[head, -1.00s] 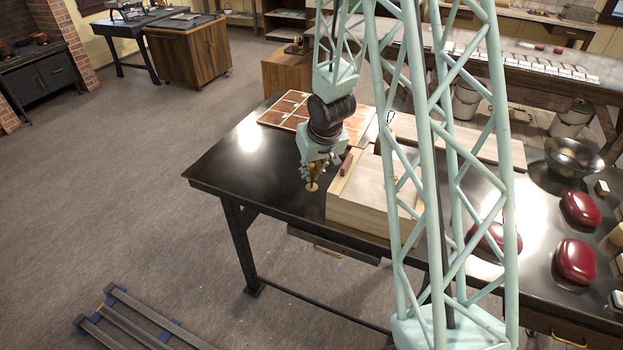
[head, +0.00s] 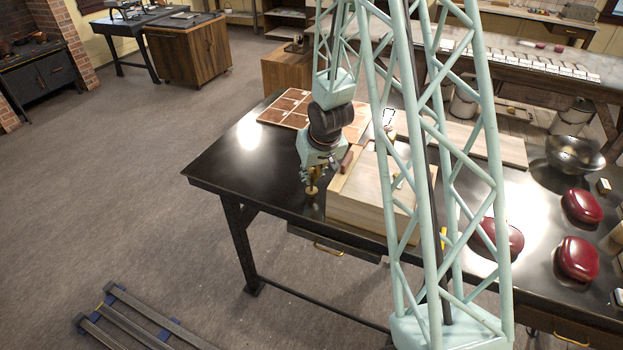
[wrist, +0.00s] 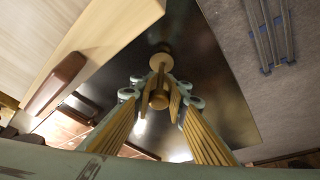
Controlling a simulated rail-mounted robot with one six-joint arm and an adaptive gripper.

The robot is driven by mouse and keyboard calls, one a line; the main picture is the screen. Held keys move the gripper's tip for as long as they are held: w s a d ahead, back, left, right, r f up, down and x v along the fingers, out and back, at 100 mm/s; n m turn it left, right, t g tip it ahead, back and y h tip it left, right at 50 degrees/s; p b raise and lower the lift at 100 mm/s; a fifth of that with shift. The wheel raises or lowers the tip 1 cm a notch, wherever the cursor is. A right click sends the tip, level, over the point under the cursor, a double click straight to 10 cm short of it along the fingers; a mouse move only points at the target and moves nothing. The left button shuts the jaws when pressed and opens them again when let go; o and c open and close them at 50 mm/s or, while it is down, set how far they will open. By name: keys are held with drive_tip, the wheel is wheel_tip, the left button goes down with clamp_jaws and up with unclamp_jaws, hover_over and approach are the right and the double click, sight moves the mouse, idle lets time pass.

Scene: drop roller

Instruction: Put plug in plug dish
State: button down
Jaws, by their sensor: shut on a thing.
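My gripper (wrist: 155,104) is shut on a small tan, brass-like plug (wrist: 159,66) with a round disc end and a narrow stem. The plug (head: 312,190) points down from my gripper (head: 313,174) in the head view, over the dark table just left of a pale wooden box. I cannot tell for certain whether it touches the table. I cannot identify the plug dish in either view.
The glossy dark table (head: 232,165) is clear to the left. The pale wooden box (head: 360,212) with a red-brown block (head: 347,161) stands close at the right. A brown tiled tray (head: 285,108) lies behind. Dark red lidded pieces (head: 577,258) sit far right.

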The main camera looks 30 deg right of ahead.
drive_tip(key=shift+f, duration=0.2)
idle(0.3)
drive_tip(key=c, duration=2.5)
unclamp_jaws()
drive_tip(key=shift+c, duration=0.2)
drive_tip(key=shift+r, duration=0.25)
drive_tip(key=shift+r, duration=0.2)
drive_tip(key=p+v, duration=0.4)
drive_tip(key=v, duration=0.7)
drive_tip(key=shift+s+r+p, duration=0.2)
drive_tip(key=shift+s+p, duration=0.05)
drive_tip(key=shift+p, duration=0.1)
